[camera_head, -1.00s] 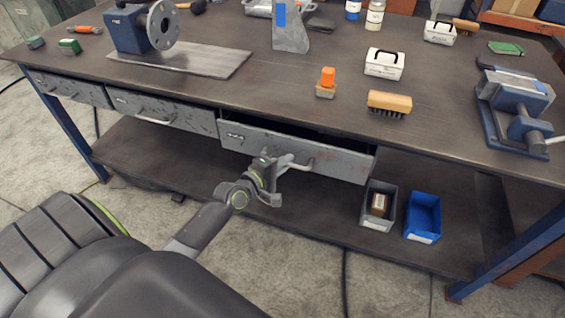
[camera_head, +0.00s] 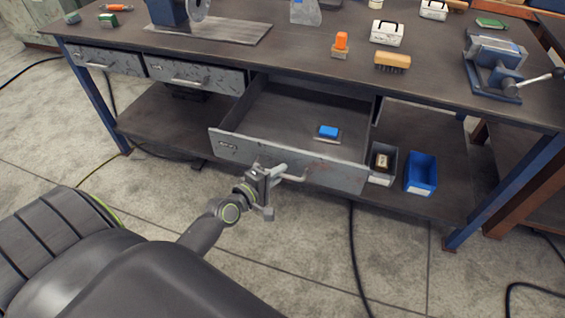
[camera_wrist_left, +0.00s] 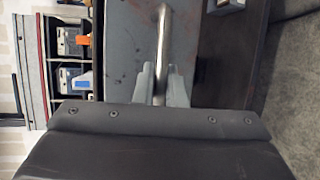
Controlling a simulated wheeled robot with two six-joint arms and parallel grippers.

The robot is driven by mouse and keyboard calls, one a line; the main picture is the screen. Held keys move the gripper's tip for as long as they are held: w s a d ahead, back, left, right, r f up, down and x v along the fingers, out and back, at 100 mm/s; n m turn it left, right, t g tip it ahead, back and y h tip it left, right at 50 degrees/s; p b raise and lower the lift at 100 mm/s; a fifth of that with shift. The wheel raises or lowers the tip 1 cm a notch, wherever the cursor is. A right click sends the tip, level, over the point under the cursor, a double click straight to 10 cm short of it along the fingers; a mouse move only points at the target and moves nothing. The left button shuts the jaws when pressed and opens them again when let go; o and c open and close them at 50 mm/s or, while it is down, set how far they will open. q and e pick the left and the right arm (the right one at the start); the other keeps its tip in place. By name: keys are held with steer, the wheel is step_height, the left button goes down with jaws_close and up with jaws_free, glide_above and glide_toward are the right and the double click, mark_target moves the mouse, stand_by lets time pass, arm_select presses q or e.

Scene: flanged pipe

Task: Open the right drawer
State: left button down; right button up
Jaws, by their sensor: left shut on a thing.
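The right drawer (camera_head: 285,158) under the workbench is pulled well out, and its inside shows. A blue-topped brush-like thing (camera_head: 328,132) lies on the drawer floor. The drawer's bar handle (camera_head: 296,177) is on its grey front. My left gripper (camera_head: 276,174) is at the handle and shut on it. In the left wrist view the handle (camera_wrist_left: 163,40) runs down between the two fingers (camera_wrist_left: 158,84), with the drawer front (camera_wrist_left: 135,50) behind it. My right gripper is not in view.
A grey bin (camera_head: 383,163) and a blue bin (camera_head: 420,174) stand on the lower shelf, right of the drawer. Two other drawers (camera_head: 195,75) at the left are closed. A vise (camera_head: 495,65), a brush (camera_head: 392,61) and a white box (camera_head: 387,33) are on the benchtop (camera_head: 290,50). Floor in front is clear except for cables.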

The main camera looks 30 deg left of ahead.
arm_select(q)
steer(key=shift+s+d, duration=0.2)
steer(key=shift+s, duration=0.7)
steer(key=shift+s+d, duration=0.25)
steer(key=shift+s, duration=0.7)
steer(key=shift+s+d, duration=0.2)
steer(key=shift+s, duration=0.7)
steer(key=c, duration=1.5)
jaws_free()
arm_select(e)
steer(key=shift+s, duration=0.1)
